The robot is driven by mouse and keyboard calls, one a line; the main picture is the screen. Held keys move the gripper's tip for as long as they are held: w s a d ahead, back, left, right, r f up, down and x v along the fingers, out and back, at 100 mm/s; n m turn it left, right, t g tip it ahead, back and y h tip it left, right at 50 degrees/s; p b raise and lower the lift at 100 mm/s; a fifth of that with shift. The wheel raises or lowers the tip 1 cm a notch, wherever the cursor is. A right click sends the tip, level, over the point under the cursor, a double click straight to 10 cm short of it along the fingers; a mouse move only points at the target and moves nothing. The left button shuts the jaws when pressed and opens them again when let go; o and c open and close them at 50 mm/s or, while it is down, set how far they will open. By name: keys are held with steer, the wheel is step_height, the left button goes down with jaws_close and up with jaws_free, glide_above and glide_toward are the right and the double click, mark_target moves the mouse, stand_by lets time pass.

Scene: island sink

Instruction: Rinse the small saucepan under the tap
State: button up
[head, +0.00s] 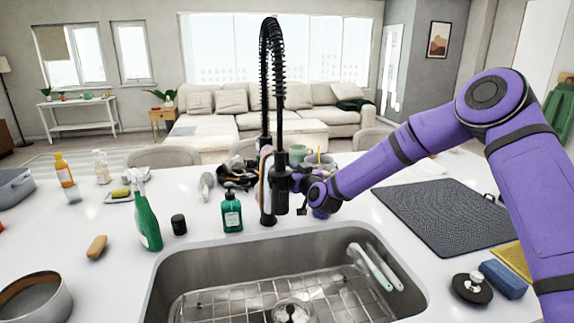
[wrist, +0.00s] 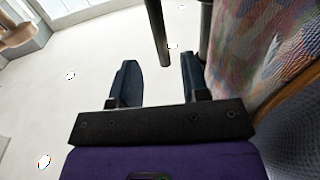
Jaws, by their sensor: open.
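A round grey metal pan (head: 60,304) with a brownish inside stands on the counter left of the sink, cut by the frame edge. It looks like the small saucepan; no handle shows. The black spring-neck tap (head: 279,120) rises behind the sink (head: 215,252). My gripper (head: 302,183) is at the tap's spray head, partly hard to make out against it. In the wrist view my gripper (wrist: 160,76) is open, with nothing between its fingers. A dark tube, likely the tap, stands just beyond the fingertips; contact cannot be told.
A green spray bottle (head: 147,221), a green soap bottle (head: 232,212) and a black-lidded jar (head: 179,225) stand behind the sink. A wire rack (head: 240,303) and white-handled brushes (head: 372,268) are in the sink. A dark mat (head: 440,215) and blue sponge (head: 503,279) lie right.

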steer(key=x, duration=0.6)
steer(key=shift+w+a, duration=0.2)
steer(key=shift+w, duration=0.1)
steer(key=shift+c, duration=0.4)
jaws_close()
